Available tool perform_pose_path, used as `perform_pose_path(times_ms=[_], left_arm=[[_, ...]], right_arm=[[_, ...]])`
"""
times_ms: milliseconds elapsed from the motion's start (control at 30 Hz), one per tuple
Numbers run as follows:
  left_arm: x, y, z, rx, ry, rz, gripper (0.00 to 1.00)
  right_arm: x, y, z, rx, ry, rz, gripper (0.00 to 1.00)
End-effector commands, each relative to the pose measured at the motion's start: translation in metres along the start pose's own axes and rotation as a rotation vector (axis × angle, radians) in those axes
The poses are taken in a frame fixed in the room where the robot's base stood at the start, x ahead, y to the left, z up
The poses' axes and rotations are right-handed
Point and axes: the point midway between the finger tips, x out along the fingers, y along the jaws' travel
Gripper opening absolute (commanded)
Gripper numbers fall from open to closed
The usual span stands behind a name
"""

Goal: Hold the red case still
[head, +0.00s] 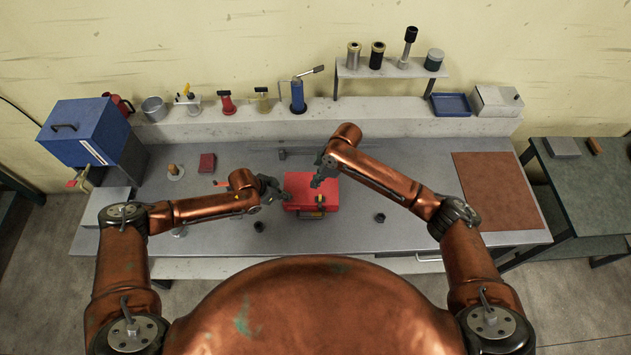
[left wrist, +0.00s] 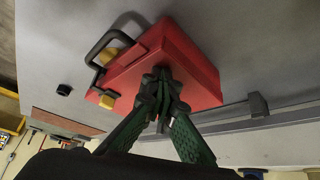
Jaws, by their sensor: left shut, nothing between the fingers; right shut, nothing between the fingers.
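The red case (head: 301,183) lies on the grey bench, near the middle. In the left wrist view the red case (left wrist: 172,62) shows a dark handle (left wrist: 98,48) and yellow latches (left wrist: 107,56) on one side. My left gripper (head: 281,190) is at the case's left side, shut and empty; in the left wrist view its closed fingertips (left wrist: 161,80) are right against or just in front of the case. I cannot tell whether they touch it. My right gripper (head: 316,183) is shut above the right part of the case and hides some of its top.
A small black cylinder (head: 259,227) stands left of the case and another (head: 380,217) to its right. A brown mat (head: 497,190) covers the right end. A blue box (head: 83,132) stands at the left. A raised ledge with several tools runs behind.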

Motion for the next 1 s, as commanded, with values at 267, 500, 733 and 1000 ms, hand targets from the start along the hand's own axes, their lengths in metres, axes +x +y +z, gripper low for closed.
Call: perform_pose_path(times_ms=[267,500,733,1000], left_arm=[[-0.001,0.002,0.006,-0.005,-0.014,0.003,0.0],[-0.018,0.001,-0.007,-0.002,-0.008,0.002,0.0],[-0.034,0.001,-0.019,-0.001,-0.004,0.001,0.0],[-0.051,0.0,-0.03,0.0,-0.002,0.0,0.0]], right_arm=[[-0.003,0.0,-0.001,0.0,0.0,0.0,0.0],[-0.019,0.0,-0.007,-0.001,0.0,0.001,0.0],[-0.033,0.0,-0.012,-0.001,0.0,0.001,0.0],[-0.049,0.0,-0.017,-0.001,0.0,0.002,0.0]])
